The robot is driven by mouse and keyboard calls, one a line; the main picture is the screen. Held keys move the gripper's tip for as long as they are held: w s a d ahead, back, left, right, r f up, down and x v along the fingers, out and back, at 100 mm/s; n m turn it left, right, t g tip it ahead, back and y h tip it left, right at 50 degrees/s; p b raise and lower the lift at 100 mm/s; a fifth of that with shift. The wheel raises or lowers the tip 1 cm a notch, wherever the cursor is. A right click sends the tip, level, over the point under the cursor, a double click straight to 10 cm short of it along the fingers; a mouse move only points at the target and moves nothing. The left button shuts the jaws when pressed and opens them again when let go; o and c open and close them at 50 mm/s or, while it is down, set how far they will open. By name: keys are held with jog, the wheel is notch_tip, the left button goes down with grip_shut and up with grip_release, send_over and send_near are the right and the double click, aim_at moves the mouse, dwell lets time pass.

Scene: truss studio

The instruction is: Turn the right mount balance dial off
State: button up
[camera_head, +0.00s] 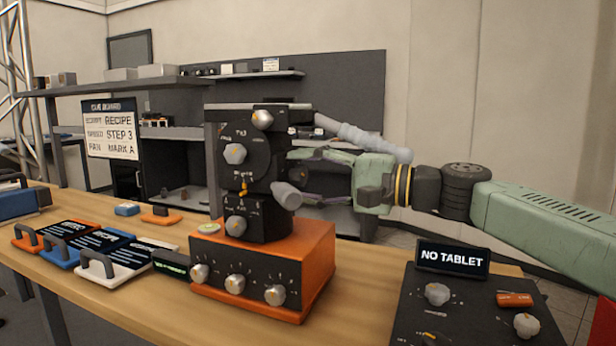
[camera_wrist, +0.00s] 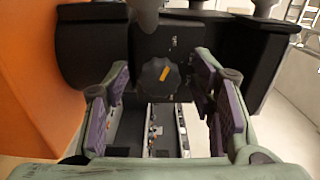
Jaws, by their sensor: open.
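The black camera mount (camera_head: 257,165) stands on an orange box (camera_head: 318,262) on the table. In the wrist view, a dark round dial (camera_wrist: 158,76) with an orange pointer mark sits on the mount's right side. The pointer is tilted, its upper end leaning right. My gripper (camera_head: 296,175) is at the right side of the mount, facing that side. In the wrist view, its purple-padded fingers are open, one on each side of the dial, with gaps. Whether they touch the mount is unclear. The dial's face is hidden in the head view.
Grey knobs (camera_head: 234,153) project from the mount's front, and a grey cylinder (camera_head: 287,195) juts out near my lower finger. A "NO TABLET" panel (camera_head: 453,259) stands at the right front. Several clapper-like slates (camera_head: 113,268) lie at the left.

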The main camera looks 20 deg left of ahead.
jog(key=d, duration=1.2)
jog(key=shift+s, duration=0.2)
